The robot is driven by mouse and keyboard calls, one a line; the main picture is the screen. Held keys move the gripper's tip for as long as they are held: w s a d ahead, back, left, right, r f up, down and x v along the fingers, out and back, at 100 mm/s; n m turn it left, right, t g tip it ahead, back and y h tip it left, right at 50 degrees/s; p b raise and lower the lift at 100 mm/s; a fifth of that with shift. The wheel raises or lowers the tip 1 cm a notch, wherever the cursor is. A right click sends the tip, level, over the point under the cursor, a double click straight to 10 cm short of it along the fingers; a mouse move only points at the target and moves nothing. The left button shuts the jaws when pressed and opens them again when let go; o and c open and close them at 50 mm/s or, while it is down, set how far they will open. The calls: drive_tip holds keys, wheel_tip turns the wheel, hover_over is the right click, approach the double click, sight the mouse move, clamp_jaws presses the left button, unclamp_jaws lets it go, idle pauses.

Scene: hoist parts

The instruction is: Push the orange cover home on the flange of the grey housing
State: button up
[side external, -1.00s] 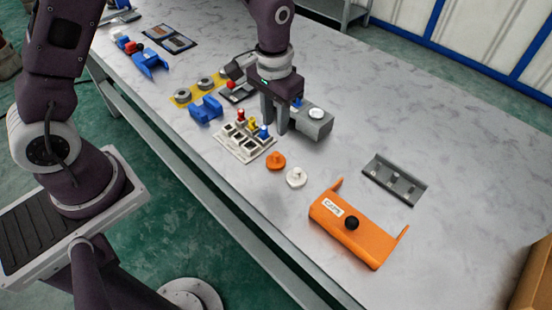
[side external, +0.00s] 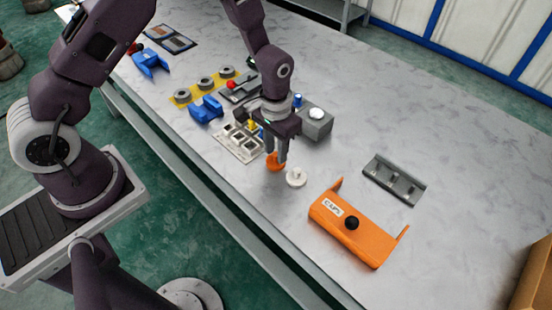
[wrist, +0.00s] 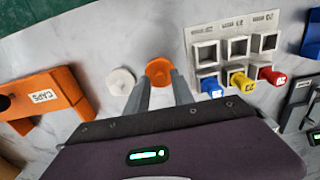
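The small round orange cover (side external: 275,163) lies on the table, with a round white piece (side external: 296,177) just to its right. My gripper (side external: 277,158) points down over the cover. In the wrist view the cover (wrist: 159,71) shows between and just beyond my two spread fingertips (wrist: 160,84); whether they touch it I cannot tell. The grey housing (side external: 319,127) is a block with a round white top, behind and right of my gripper. A blue part (side external: 297,100) shows at its left. My arm hides part of the housing's left side.
A pale socket tray (side external: 238,146) with coloured pegs is close on the left of my gripper. A large orange bin (side external: 365,240) labelled CAPS and a grey rail (side external: 395,182) are at the right. Blue holders and a yellow plate (side external: 181,98) lie farther left.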

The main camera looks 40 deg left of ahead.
sight(276, 154)
clamp_jaws()
drive_tip(key=shift+r, duration=2.5)
drive_tip(key=w+r+n, duration=0.2)
drive_tip(key=w+r, duration=0.2)
drive_tip(key=w, duration=0.4)
drive_tip(key=w+r+n, duration=0.2)
drive_tip(key=w+r, duration=0.3)
drive_tip(key=w, duration=0.3)
drive_tip(key=shift+a+f, duration=0.25)
drive_tip(key=shift+f, duration=1.5)
drive_tip(key=shift+a+f, duration=0.2)
drive_tip(key=shift+f, duration=1.55)
